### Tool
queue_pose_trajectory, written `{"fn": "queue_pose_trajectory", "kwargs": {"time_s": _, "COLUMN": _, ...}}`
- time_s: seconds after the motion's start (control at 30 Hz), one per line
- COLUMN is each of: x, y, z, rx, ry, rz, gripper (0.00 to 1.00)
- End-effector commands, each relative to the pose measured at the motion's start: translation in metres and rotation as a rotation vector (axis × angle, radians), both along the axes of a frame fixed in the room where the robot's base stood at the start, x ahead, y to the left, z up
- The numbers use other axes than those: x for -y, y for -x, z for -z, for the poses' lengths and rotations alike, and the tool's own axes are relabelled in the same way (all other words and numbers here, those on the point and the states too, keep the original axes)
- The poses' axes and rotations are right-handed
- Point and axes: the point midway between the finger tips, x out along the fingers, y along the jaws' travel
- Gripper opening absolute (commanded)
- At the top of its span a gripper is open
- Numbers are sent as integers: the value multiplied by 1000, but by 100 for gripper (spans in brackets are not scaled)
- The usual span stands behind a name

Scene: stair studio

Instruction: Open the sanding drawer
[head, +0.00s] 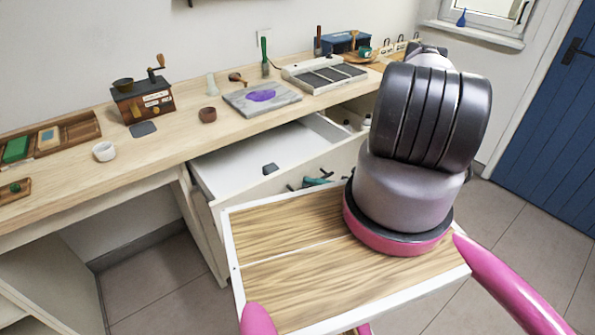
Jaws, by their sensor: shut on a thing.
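A white drawer (238,166) under the workbench stands pulled out, with its pale inner floor showing. A small dark piece (270,169) sits at its front edge. Teal and black items (317,182) show lower down by the front; I cannot tell whether they are handle parts or tools. No lettering can be read, so I cannot tell if this is the sanding drawer. My thick grey arm covers the right part of the drawer front.
The workbench (75,195) holds a grinder-like box (143,102), a white cup (104,151), a slab with a purple patch (262,98) and a grey panelled tray (323,74). White bottles (366,123) stand under the top. A blue door (545,125) is at right; tiled floor lies clear.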

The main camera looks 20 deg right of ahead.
Motion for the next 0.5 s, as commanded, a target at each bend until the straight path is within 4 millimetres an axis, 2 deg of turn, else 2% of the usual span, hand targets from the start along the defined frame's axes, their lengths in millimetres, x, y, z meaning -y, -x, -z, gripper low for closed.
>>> {"fn": "queue_pose_trajectory", "kwargs": {"time_s": 0.1, "x": 9, "y": 24, "z": 1, "rx": -4, "ry": 1, "rz": 6, "gripper": 0}}
{"fn": "queue_pose_trajectory", "kwargs": {"time_s": 0.2, "x": 15, "y": 41, "z": 1, "rx": -3, "ry": 1, "rz": 5, "gripper": 0}}
{"fn": "queue_pose_trajectory", "kwargs": {"time_s": 0.5, "x": 23, "y": 68, "z": 1, "rx": -1, "ry": 2, "rz": 1, "gripper": 0}}
